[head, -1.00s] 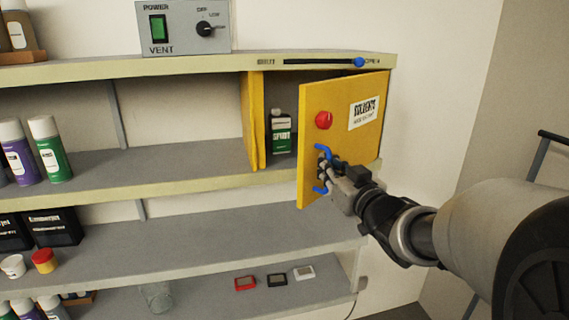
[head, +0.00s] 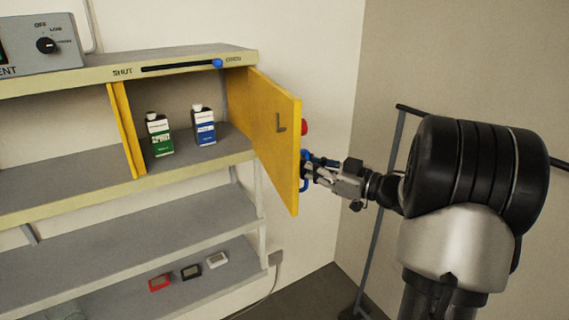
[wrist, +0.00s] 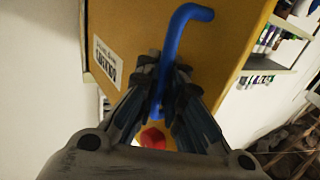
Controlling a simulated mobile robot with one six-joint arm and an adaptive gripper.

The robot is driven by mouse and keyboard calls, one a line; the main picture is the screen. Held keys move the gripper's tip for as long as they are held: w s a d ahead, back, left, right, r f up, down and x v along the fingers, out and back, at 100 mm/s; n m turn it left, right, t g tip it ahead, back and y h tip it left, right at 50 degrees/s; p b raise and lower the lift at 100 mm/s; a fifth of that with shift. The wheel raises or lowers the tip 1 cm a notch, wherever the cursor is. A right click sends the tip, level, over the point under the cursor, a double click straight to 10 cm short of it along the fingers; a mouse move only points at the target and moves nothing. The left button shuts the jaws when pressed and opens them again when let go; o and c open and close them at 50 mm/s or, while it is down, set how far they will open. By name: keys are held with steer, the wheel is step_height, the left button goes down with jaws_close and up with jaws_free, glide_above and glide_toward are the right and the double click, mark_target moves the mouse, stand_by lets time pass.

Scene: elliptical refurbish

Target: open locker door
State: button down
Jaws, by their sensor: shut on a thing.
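The yellow locker door (head: 268,135) stands swung wide open on its right-hand hinge, its inner face toward the head camera. My gripper (head: 308,171) is on the door's outer side, shut on the blue door handle (wrist: 184,42), as the wrist view shows. A red knob (wrist: 153,138) on the door shows below the fingers there, and its edge peeks past the door in the head view (head: 304,127). Inside the locker stand a green-labelled bottle (head: 159,135) and a blue-labelled bottle (head: 204,127).
A blue slider (head: 217,63) sits at the OPEN end of its slot above the locker. A dark rail (head: 384,190) stands behind my arm at the right. Red, black and white small items (head: 190,272) lie on the bottom shelf.

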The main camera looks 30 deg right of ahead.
steer(key=shift+s+d+f, duration=0.1)
steer(key=shift+s+d, duration=0.05)
steer(key=shift+d, duration=1.4)
steer(key=c, duration=1.8)
jaws_free()
steer(key=shift+s+d, duration=0.1)
steer(key=shift+s, duration=0.15)
steer(key=shift+o, duration=0.5)
steer(key=shift+w, duration=0.2)
steer(key=v, duration=1.2)
